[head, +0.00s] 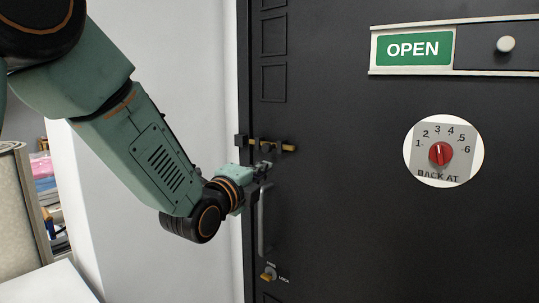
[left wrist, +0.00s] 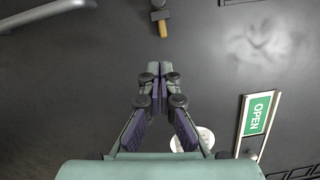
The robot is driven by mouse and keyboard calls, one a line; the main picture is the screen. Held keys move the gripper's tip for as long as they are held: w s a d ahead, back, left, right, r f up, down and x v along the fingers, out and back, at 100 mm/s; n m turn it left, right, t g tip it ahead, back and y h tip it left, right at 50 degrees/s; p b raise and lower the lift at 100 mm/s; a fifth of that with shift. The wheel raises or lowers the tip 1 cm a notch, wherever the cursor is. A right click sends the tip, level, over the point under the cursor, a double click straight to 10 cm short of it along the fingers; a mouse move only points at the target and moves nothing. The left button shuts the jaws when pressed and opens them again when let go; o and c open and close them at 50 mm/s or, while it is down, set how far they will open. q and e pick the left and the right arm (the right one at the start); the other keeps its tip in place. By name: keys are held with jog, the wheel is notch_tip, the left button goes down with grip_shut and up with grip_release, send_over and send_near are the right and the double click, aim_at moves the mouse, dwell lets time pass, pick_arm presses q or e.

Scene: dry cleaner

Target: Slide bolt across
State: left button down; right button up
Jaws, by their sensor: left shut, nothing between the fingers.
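The bolt (head: 288,147) is a short brass bar in dark brackets, lying level across the left edge of the black door (head: 340,220). Its left part reaches toward a dark block (head: 241,141) at the frame; whether it enters the block is unclear. My left gripper (head: 264,167) is just below the bolt, shut and empty, and seems apart from it. In the left wrist view the closed fingertips (left wrist: 157,68) point at the brass end of the bolt (left wrist: 163,30), with a gap between. The rest of the bolt is cut off there. My right gripper is out of view.
A vertical door handle (head: 266,220) hangs right below my left gripper, with a small turn lock (head: 268,274) lower down. A green OPEN sign slider (head: 413,48) and a red-knobbed dial (head: 440,153) are on the door to the right. A white wall (head: 180,60) stands left.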

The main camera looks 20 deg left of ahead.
aim_at(266, 146)
pick_arm(q)
jog(key=w+p, duration=0.1)
jog(key=w, duration=0.2)
jog(key=w+a, duration=0.1)
jog(key=w, duration=0.3)
jog(key=w+a+p, duration=0.1)
jog(key=w, duration=0.3)
jog(key=shift+w+a+r+p, duration=0.15)
jog(key=shift+r+p, duration=0.2)
jog(key=shift+d+r, duration=0.2)
jog(key=shift+d, duration=0.2)
jog(key=a, duration=0.2)
jog(key=w+a, duration=0.1)
jog(key=a, duration=0.1)
jog(key=shift+w, duration=0.15)
jog(key=shift+a+f, duration=0.15)
